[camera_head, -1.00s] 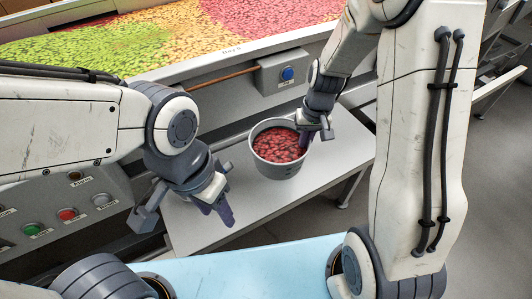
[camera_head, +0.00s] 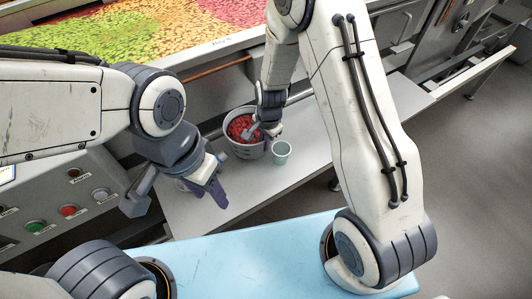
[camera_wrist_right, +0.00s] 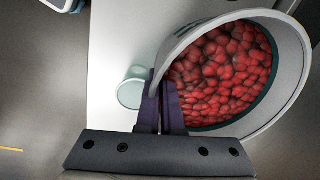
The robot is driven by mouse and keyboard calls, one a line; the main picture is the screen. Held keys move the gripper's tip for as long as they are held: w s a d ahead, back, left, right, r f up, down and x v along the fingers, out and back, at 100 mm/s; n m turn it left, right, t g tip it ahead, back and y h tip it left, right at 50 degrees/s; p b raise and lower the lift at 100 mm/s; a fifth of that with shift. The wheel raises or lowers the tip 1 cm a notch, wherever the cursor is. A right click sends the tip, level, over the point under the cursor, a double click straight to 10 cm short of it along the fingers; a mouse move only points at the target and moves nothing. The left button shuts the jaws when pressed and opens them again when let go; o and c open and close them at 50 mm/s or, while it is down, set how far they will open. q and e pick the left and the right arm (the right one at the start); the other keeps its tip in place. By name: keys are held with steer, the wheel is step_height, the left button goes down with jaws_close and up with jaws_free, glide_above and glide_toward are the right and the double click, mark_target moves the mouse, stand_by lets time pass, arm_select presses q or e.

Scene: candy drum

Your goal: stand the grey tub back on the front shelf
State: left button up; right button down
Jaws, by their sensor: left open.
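The grey tub (camera_head: 245,151) is full of red candies and appears upright over the front shelf (camera_head: 196,216), towards its back edge, in the head view. I cannot tell whether its base touches the shelf. My right gripper (camera_head: 268,130) is at the tub's right side. In the right wrist view, my right gripper's purple fingers (camera_wrist_right: 161,95) are closed on the rim of the tub (camera_wrist_right: 291,60), one finger on each side of the wall. My left gripper (camera_head: 210,190) is open and empty, left of the tub and above the shelf.
A pale green cup (camera_head: 281,153) stands on the shelf close to the right of the tub; it also shows in the right wrist view (camera_wrist_right: 130,92). A candy trough (camera_head: 110,42) lies behind. A button panel (camera_head: 50,205) is at the left. The shelf's front is clear.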

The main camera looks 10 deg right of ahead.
step_height(320, 180, down, 2)
steer(key=shift+w+f, duration=0.1)
steer(key=shift+f, duration=0.05)
steer(key=shift+f+b, duration=0.85)
steer(key=shift+f, duration=0.8)
steer(key=shift+f, duration=0.2)
steer(key=c, duration=1.1)
jaws_free()
